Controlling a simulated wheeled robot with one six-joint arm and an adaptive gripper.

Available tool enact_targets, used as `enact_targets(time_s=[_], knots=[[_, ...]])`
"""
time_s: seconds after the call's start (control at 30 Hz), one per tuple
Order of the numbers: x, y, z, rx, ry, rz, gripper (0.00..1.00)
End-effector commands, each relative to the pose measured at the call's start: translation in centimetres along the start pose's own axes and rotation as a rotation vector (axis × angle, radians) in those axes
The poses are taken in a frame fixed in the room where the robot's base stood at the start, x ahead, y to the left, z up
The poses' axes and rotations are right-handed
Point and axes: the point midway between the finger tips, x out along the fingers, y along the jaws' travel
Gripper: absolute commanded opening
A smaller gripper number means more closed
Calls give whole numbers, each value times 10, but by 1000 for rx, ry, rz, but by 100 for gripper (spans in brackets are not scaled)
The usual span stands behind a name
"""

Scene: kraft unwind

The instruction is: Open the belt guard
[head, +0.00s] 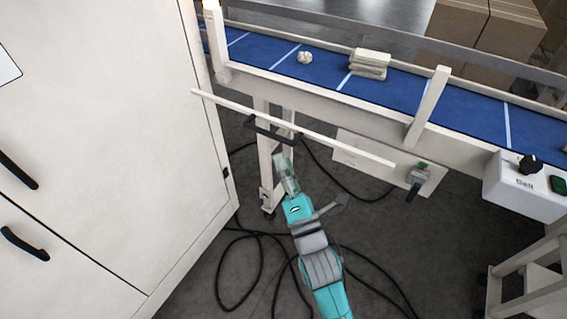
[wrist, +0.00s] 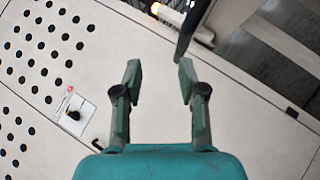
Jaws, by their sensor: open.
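A long pale bar (head: 330,143), which looks like the edge of the belt guard, runs slantwise along the near side of the conveyor, below the blue belt. A black handle (head: 272,135) hangs on its near side, left of the middle. My gripper (head: 282,165) is just below this handle in the head view, open and empty. In the wrist view my open fingers (wrist: 160,76) have a clear gap between them. A dark bar (wrist: 194,25), likely the handle, lies beyond the fingertips, nearer the right finger. I cannot tell whether it touches that finger.
A white cabinet (head: 95,130) with black handles stands close on the left. Black cables (head: 240,290) lie on the floor around my arm. The blue belt (head: 395,95) carries stacked pale packs (head: 370,63) and a crumpled white piece (head: 305,57). A control box (head: 525,185) is at the right.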

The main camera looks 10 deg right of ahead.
Motion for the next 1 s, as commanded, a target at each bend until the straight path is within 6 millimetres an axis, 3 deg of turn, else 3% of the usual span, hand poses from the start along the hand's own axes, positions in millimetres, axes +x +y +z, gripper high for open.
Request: enact_targets(time_s=[0.03, 0.13, 0.17, 0.43, 0.7, 1.0], knots=[[0, 0, 0, -2, -1, 1, 26], [3, -7, 1, -25, -11, 15, 1], [5, -11, 1, -40, -16, 25, 0], [21, -68, -1, -299, -72, 217, 0], [6, -120, -26, -525, -38, 461, 0], [-11, -140, -41, -593, 0, 587, 0]])
